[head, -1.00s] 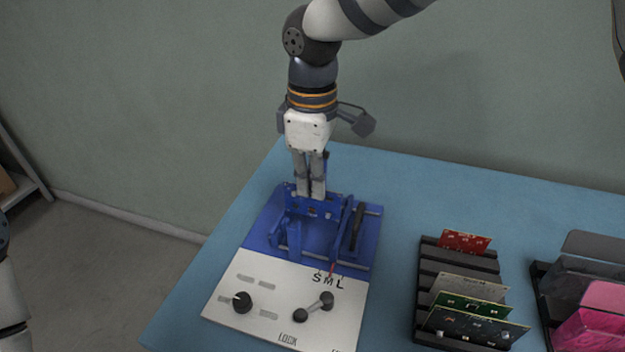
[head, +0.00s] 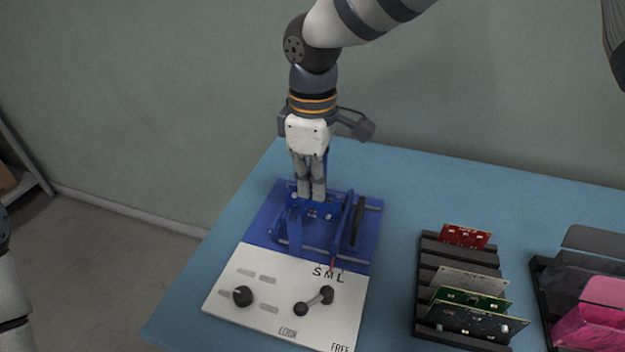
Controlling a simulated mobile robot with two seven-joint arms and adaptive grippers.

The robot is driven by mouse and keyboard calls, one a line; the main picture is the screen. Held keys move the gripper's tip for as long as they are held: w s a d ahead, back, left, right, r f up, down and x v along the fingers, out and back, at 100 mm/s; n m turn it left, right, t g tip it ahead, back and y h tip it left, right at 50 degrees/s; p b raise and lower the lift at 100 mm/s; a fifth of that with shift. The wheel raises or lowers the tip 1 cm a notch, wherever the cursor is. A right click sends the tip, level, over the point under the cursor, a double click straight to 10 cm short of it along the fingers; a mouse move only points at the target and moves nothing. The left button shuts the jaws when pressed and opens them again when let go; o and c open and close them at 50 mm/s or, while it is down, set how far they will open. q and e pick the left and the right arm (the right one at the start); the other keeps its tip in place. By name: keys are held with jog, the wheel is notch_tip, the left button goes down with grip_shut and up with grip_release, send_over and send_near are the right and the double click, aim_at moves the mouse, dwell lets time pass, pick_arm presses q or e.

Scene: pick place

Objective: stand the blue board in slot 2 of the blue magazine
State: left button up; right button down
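The blue magazine (head: 363,258) stands on the table's left part, behind a white panel marked S, M, L, LOCK and FREE. My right gripper (head: 312,197) points straight down over the back of the magazine, its fingers close together on the top edge of the blue board (head: 318,211). The board is upright, with small pale parts on its face, and sits low among the blue magazine walls. Its lower edge is hidden, so I cannot tell which slot it is in or how deep. My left gripper is out of view.
The white panel (head: 268,323) has a black knob and a lever. To the right, a black rack (head: 428,255) holds a red board and several others. A dark bin with a pink item (head: 595,315) is at the right edge. Blue table between is clear.

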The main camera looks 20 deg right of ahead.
jog(key=shift+f, duration=0.2)
jog(key=shift+f, duration=0.7)
jog(key=c, duration=1.7)
grip_release()
jog(key=shift+c, duration=1.1)
jog(key=shift+r, duration=0.1)
